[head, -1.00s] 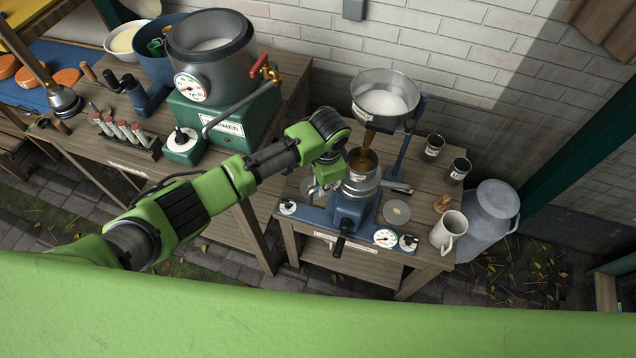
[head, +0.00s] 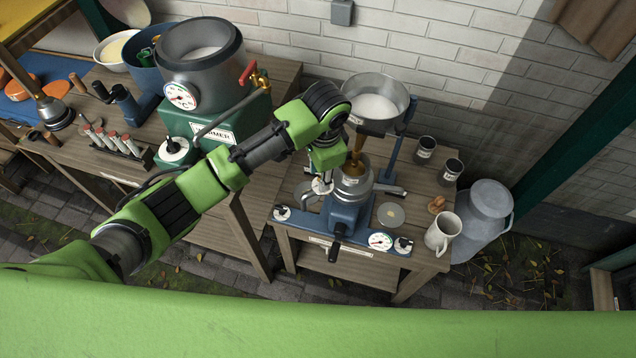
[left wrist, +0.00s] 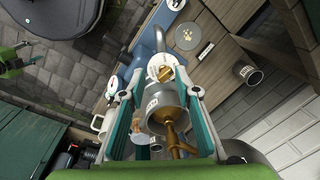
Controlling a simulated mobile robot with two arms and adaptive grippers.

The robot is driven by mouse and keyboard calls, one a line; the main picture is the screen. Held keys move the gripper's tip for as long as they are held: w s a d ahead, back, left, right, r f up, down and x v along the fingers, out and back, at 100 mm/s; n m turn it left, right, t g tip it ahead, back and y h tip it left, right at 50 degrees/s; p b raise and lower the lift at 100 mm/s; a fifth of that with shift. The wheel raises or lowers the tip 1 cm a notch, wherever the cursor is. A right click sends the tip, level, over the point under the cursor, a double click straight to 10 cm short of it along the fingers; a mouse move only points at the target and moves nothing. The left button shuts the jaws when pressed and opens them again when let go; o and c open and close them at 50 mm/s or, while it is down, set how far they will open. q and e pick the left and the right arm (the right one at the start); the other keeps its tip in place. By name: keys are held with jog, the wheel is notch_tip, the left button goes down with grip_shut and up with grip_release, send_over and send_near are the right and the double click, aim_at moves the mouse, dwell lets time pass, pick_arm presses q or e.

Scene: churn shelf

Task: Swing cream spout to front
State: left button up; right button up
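The separator stands on the right table, with a steel bowl (head: 354,184) on a blue body (head: 345,213). A steel spout (head: 391,190) sticks out to its right in the head view. I cannot tell whether this is the cream spout. My left gripper (head: 321,187) points down just left of the bowl. In the left wrist view, its teal fingers (left wrist: 155,85) are wide apart. The steel bowl (left wrist: 165,106) and a brass piece (left wrist: 168,75) show between them. I cannot tell whether a finger touches them.
A supply pan (head: 376,104) with white liquid and a brass tap (head: 357,147) hangs over the separator. Two dark cups (head: 426,148), a mug (head: 443,233) and a milk can (head: 484,218) are to the right. The warmer (head: 213,122) stands left.

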pick_arm(q)
notch_tip(320, 180, up, 4)
jog(key=shift+s+d+f, duration=0.15)
dwell(0.5)
